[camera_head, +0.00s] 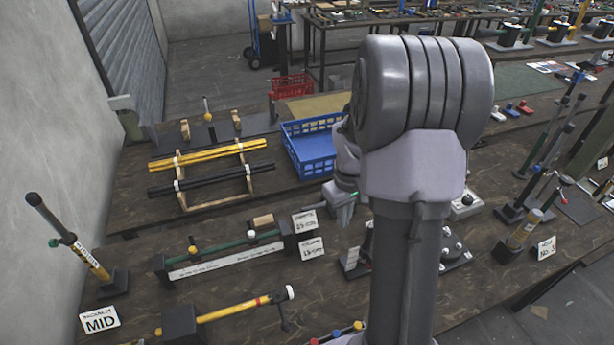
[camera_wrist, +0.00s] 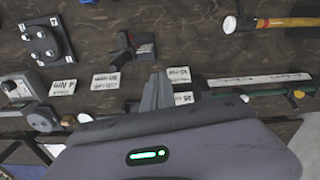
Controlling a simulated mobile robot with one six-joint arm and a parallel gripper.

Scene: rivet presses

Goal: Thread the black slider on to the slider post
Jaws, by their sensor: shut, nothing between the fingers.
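My gripper (camera_head: 345,212) is in the middle of the head view, left of my arm's large grey link, above the bench. Its fingers (camera_wrist: 157,90) are together and empty in the wrist view. A tilted post (camera_head: 90,262) with a yellow sleeve and a black collar (camera_head: 68,238) stands in a black base at the left, by a sign reading MID. Dark posts (camera_head: 545,145) with black parts stand at the right. I cannot tell for certain which of these is the slider post or the black slider. My arm hides part of the bench.
A rack (camera_head: 215,200) holds yellow and black bars. A blue crate (camera_head: 308,150) stands beside it. A sign (camera_head: 546,247) reads HOLE NO. 3. Bare bench shows at the left front.

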